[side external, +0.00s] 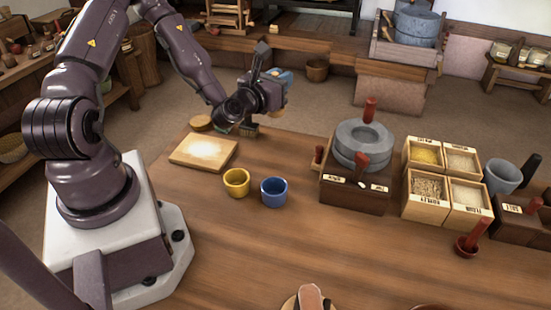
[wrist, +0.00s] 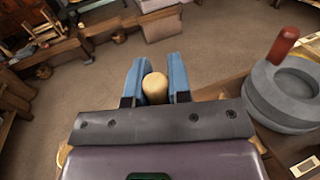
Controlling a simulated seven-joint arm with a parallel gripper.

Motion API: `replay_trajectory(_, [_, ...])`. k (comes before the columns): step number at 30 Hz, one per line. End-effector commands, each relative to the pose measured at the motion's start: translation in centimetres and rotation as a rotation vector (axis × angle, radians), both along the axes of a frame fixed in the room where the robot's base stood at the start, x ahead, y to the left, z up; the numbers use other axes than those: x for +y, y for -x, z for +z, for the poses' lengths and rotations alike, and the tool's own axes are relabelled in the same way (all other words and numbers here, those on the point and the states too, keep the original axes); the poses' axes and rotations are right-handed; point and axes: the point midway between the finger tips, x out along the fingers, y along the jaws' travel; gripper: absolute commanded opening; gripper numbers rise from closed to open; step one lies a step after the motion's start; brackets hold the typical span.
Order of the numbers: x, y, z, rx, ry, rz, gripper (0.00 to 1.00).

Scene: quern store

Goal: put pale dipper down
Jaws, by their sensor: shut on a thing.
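My gripper (side external: 280,77) is raised above the far edge of the table in the side view, left of the quern. In the wrist view its two blue fingers (wrist: 157,70) are closed on both sides of a pale wooden rounded piece, the pale dipper (wrist: 155,89). Only its pale end shows between the fingers; the rest is hidden. In the side view the arm and fingers mostly hide the dipper, and I cannot make out its bowl.
The table (side external: 300,240) holds a floury board (side external: 185,162), a yellow cup (side external: 236,190), a blue cup (side external: 273,200) and a stone quern (side external: 350,150). Grain boxes (side external: 410,212) and a red dipper (side external: 482,230) stand at right.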

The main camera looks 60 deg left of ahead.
Motion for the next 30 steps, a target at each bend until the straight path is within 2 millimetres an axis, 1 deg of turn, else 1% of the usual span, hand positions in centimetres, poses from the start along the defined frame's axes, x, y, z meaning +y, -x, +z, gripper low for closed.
replay_trajectory(1, [-0.1, 0.0, -0.8, 0.002, 0.004, 0.0, 0.0])
replay_trajectory(2, [-0.1, 0.0, -1.1, 0.001, 0.004, 0.0, 0.0])
replay_trajectory(3, [-0.1, 0.0, -2.1, 0.004, 0.003, -0.001, 0.0])
replay_trajectory(6, [-0.2, 0.0, -4.2, 0.002, 0.001, -0.003, 0.0])
replay_trajectory(10, [-0.2, -0.1, -6.0, 0.0, 0.0, -0.002, 0.0])
replay_trajectory(15, [-0.2, 0.0, -8.8, 0.002, -0.001, -0.002, 0.0])
replay_trajectory(20, [-0.1, 0.0, -10.4, 0.0, 0.0, -0.002, 0.0])
replay_trajectory(25, [-0.2, 0.0, -12.9, 0.0, 0.0, -0.002, 0.0])
replay_trajectory(27, [-0.1, 0.0, -13.6, 0.0, -0.001, -0.002, 0.0])
replay_trajectory(30, [-0.1, 0.0, -13.9, -0.002, -0.001, -0.003, 0.0])
